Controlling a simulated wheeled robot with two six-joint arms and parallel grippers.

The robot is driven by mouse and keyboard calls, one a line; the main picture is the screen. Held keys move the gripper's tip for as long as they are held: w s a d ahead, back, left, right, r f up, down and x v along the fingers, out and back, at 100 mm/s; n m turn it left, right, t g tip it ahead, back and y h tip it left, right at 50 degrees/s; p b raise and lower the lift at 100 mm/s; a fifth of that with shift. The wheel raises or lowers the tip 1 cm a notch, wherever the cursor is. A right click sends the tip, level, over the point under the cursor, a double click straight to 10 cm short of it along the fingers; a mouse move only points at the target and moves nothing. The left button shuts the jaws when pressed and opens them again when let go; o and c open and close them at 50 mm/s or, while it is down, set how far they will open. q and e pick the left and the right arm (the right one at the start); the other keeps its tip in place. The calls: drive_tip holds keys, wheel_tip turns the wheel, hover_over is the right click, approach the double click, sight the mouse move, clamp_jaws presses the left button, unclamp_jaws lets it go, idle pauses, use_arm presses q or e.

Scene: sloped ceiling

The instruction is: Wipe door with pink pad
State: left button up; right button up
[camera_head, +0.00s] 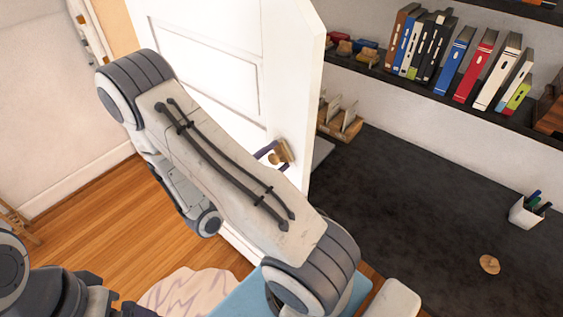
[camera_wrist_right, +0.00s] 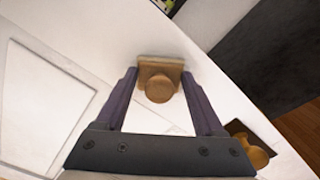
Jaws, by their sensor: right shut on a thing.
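The white panelled door (camera_head: 225,75) stands upright ahead of my right arm and fills much of the right wrist view (camera_wrist_right: 100,45). My right gripper (camera_wrist_right: 158,75) is shut on a tan square piece with a round knob (camera_wrist_right: 158,88), close against the door face. No pink surface shows on this piece, and its side towards the door is hidden. In the head view my right arm hides part of the door, and the gripper (camera_head: 268,154) shows small near the door's edge. My left gripper (camera_head: 140,311) is only partly in view at the bottom left.
A brown door knob with its plate (camera_wrist_right: 250,147) is near the door edge, to the right of the gripper. A dark desk (camera_head: 420,220) with a pen cup (camera_head: 529,210) and a round wooden thing (camera_head: 489,264) lies right of the door. A bookshelf (camera_head: 440,95) is above it.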

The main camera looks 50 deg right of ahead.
drive_tip(key=shift+w+r+p, duration=0.2)
drive_tip(key=shift+w+r, duration=0.15)
drive_tip(key=shift+w, duration=0.35)
drive_tip(key=shift+w+r+p, duration=0.15)
drive_tip(key=shift+w+r, duration=0.25)
drive_tip(key=shift+w, duration=0.25)
drive_tip(key=shift+w+r+p, duration=0.2)
drive_tip(key=shift+w+r, duration=0.15)
drive_tip(key=shift+w, duration=0.35)
drive_tip(key=shift+s+f+b, duration=0.1)
drive_tip(key=shift+s+b, duration=0.6)
drive_tip(key=shift+s, duration=1.2)
drive_tip(key=shift+s+f+b, duration=0.1)
drive_tip(key=shift+s+b, duration=0.3)
drive_tip(key=shift+s, duration=0.3)
drive_tip(key=shift+s+d+r+p, duration=0.1)
drive_tip(key=shift+s+r+p, duration=0.3)
drive_tip(key=shift+p, duration=0.45)
drive_tip(key=shift+s+f+p, duration=0.1)
drive_tip(key=shift+s+p, duration=0.5)
drive_tip(key=shift+p, duration=0.05)
drive_tip(key=shift+s, duration=0.1)
drive_tip(key=shift+s+f, duration=0.1)
drive_tip(key=shift+f, duration=0.1)
